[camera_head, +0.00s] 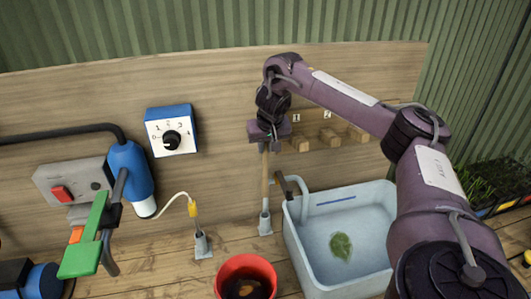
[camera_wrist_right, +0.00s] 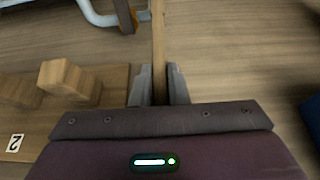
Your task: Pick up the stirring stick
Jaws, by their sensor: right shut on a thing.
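The stirring stick (camera_head: 265,180) is a thin wooden rod standing upright beside the basin. Its lower end is at a small grey holder (camera_head: 265,224); I cannot tell how deep it sits. My right gripper (camera_head: 265,147) points down at the stick's upper end, in front of the wooden back board. In the right wrist view the grey fingers of the right gripper (camera_wrist_right: 159,84) are shut on the stirring stick (camera_wrist_right: 159,45), one on each side. My left gripper is not in view.
A pale blue basin (camera_head: 295,245) holding a green leaf (camera_head: 341,246) stands right of the stick. Wooden pegs (camera_head: 328,137) stick out of the back board. A red pot (camera_head: 226,275) is in front. A yellow-tipped probe (camera_head: 193,208) on a cable stands left.

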